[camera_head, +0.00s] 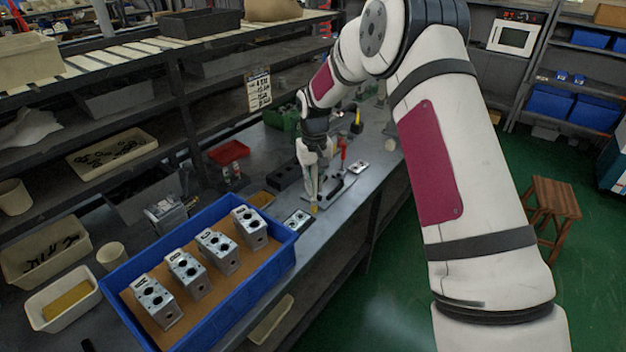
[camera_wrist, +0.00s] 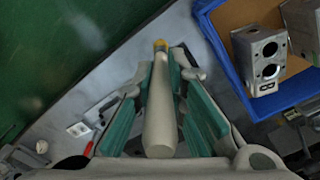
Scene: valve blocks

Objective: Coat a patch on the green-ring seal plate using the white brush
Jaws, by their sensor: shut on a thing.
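My gripper (camera_head: 315,172) is shut on the white brush (camera_wrist: 160,115), whose yellowish tip points away from the wrist. In the head view the brush hangs tip down above the bench, beside a small plate with dark holes (camera_head: 297,220). The tip looks near the bench top, but I cannot tell if it touches anything. Another small light plate (camera_head: 358,168) lies farther back, right of the gripper; a small light plate also shows in the wrist view (camera_wrist: 78,130). I cannot make out a green ring on either plate.
A blue tray (camera_head: 118,296) with several metal valve blocks (camera_head: 217,250) stands at the front left. A red-handled tool (camera_head: 343,150), a dark block (camera_head: 285,177) and a red bin (camera_head: 229,152) lie around the gripper. The bench edge is close on the right.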

